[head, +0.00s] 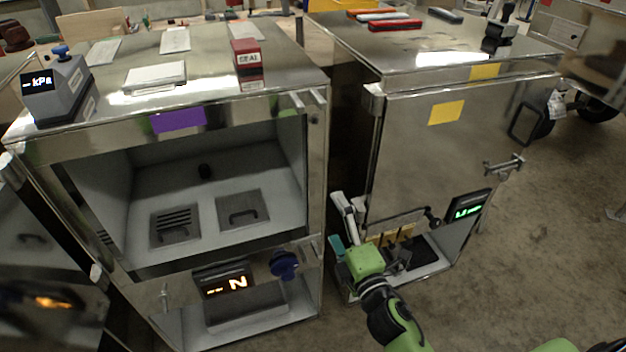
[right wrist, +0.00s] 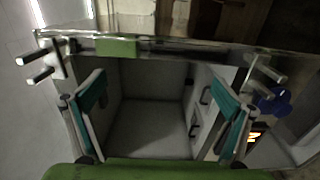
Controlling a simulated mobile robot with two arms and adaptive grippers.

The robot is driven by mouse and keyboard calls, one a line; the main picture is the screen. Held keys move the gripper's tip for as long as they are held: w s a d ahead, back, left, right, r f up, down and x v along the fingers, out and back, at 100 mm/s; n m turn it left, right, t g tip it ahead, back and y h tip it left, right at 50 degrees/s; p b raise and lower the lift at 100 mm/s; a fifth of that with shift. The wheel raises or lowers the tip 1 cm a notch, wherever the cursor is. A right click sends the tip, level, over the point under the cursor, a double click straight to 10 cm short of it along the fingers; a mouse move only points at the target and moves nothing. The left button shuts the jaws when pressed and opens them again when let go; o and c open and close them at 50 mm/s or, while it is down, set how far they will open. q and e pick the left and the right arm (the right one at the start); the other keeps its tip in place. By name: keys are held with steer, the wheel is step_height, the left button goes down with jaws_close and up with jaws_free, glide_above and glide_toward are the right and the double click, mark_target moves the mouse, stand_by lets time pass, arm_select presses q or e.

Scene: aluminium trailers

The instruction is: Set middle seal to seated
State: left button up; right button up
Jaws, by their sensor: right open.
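The middle trailer (head: 318,190) is an open-fronted metal cabinet with a purple label. A red and white box marked SEAL (head: 247,64) stands upright on its top near the right edge. No other part marked as a seal shows. My right gripper (head: 340,224) is open and empty, to the right of this trailer and in front of the right one, apart from the SEAL box. In the right wrist view, its teal-padded fingers (right wrist: 166,106) spread before the trailer's open chamber (right wrist: 150,112), seen turned on its side. My left gripper is not in view.
The right trailer (head: 430,150) has a yellow label, a side handle and a green display (head: 467,208). A blue knob (head: 284,264) and an orange display (head: 225,281) sit below the middle chamber. A kPa meter (head: 58,88) stands on top. Floor is clear at right.

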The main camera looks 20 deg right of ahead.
glide_toward(315, 181)
steer(key=w, duration=0.7)
steer(key=shift+w+p, duration=0.3)
steer(key=shift+p, duration=0.1)
steer(key=shift+w+a, duration=0.1)
steer(key=shift+w, duration=0.3)
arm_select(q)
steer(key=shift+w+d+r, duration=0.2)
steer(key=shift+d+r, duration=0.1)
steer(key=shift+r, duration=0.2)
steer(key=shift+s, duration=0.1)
